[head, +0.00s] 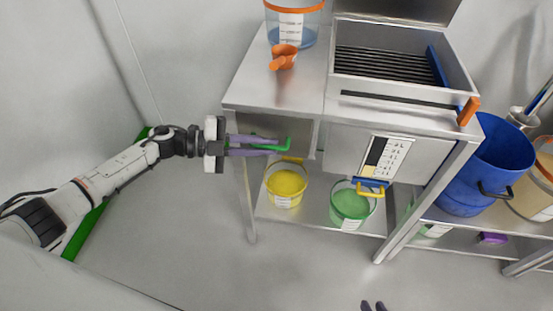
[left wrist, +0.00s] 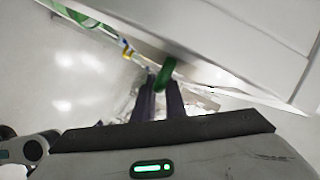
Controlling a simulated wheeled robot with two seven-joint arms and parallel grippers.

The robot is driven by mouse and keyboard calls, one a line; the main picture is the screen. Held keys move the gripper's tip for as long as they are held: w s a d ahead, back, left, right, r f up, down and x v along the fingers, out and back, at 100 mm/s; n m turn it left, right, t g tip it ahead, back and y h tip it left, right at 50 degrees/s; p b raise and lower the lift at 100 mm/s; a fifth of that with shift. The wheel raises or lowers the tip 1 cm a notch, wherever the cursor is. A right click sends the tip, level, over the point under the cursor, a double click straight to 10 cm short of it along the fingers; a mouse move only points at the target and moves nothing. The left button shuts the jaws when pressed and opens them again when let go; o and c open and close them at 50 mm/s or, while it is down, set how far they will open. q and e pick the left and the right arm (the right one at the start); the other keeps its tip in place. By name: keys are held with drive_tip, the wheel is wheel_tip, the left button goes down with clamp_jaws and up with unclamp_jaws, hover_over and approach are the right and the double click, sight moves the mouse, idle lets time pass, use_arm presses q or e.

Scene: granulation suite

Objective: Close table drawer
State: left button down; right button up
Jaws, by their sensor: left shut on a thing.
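The table's drawer (head: 305,136) is grey metal, under the left part of the steel tabletop. Its green handle (head: 287,144) sits on the front; the handle also shows in the left wrist view (left wrist: 165,75). My left gripper (head: 277,146) reaches in from the left, its purple fingers shut on the handle. In the left wrist view its fingers (left wrist: 158,98) are at the handle, next to a pale panel. No open drawer interior shows, and I cannot tell whether the drawer sticks out.
An orange scoop (head: 284,57) and a clear orange-rimmed container (head: 294,22) stand on the tabletop (head: 250,82). Yellow (head: 284,186) and green (head: 350,205) buckets stand on the lower shelf. A blue bin (head: 490,165) stands right. The floor in front is clear.

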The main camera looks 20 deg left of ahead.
use_arm(q)
drive_tip(key=shift+w+a+r, duration=0.15)
drive_tip(key=shift+w, duration=0.1)
drive_tip(key=c, duration=2.1)
unclamp_jaws()
drive_tip(key=shift+s+a, duration=0.1)
drive_tip(key=shift+a, duration=0.2)
drive_tip(key=v, duration=0.9)
drive_tip(key=shift+s+a, duration=0.25)
